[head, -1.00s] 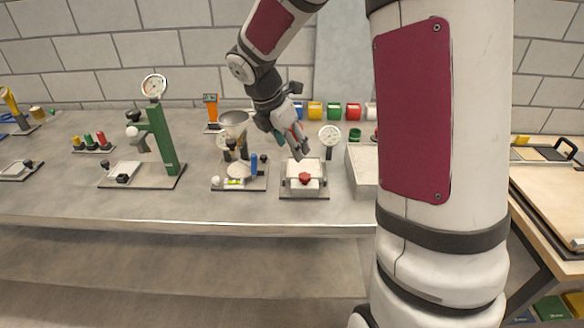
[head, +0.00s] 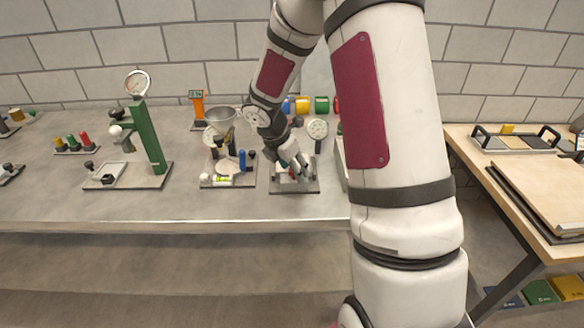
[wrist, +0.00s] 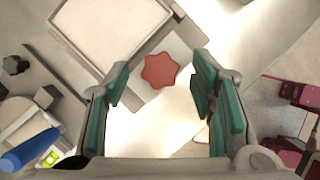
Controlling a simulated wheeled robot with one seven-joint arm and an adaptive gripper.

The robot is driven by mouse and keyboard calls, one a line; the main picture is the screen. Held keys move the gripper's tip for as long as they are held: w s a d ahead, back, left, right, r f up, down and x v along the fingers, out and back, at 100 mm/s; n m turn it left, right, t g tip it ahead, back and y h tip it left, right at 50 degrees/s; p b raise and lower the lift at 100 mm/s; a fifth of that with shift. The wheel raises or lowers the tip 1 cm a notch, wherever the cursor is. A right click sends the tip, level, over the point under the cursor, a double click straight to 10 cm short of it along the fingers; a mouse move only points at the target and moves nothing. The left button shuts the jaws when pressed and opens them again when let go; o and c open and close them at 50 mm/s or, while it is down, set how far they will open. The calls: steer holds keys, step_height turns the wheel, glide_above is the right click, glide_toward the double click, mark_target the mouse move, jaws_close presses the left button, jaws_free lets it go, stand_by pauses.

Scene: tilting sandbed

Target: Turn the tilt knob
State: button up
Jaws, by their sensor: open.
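The red star-shaped tilt knob (wrist: 160,71) shows in the wrist view, at the near edge of the sandbed. The pale sandbed tray (wrist: 112,28) lies at the upper left of the knob in that view. My gripper (wrist: 158,88) is open, with its teal finger pads on the left and right of the knob in the picture; I cannot tell whether they touch it. In the head view my gripper (head: 297,168) is over the sandbed base (head: 296,188) and hides most of the tray and the knob.
A hopper stand with a blue cylinder (head: 242,160) stands just left of the sandbed. A green press-like stand (head: 150,138) is farther left. A dial gauge (head: 317,129) stands behind. The front strip of the grey bench (head: 150,208) is clear.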

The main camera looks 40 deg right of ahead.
steer(key=shift+c, duration=0.2)
steer(key=c, duration=1.1)
